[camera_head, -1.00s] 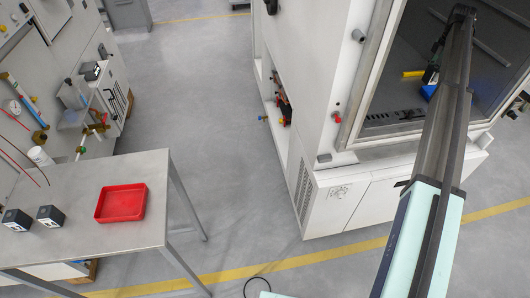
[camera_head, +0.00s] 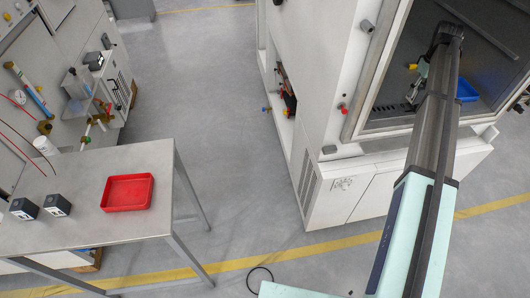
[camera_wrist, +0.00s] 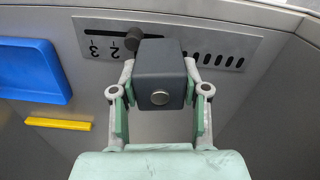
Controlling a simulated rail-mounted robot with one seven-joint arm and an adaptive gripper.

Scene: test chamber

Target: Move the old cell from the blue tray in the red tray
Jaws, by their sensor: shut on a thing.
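My gripper (camera_wrist: 160,84) is shut on the old cell (camera_wrist: 158,66), a dark grey block with a round metal disc on the side facing the wrist camera. The fingers clasp it from left and right. In the head view my gripper (camera_head: 416,92) is inside the open chamber, small and partly hidden by my arm. The blue tray (camera_head: 467,91) lies right of my arm there; it also shows at the left of the wrist view (camera_wrist: 32,70), apart from the cell. The red tray (camera_head: 128,193) sits empty on the metal table.
Two dark cube cells (camera_head: 57,204) stand left of the red tray on the table (camera_head: 105,228). In the chamber are a yellow bar (camera_wrist: 58,123) and a slotted, numbered panel (camera_wrist: 212,45) close behind the cell. The chamber's door frame (camera_head: 375,75) borders the opening.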

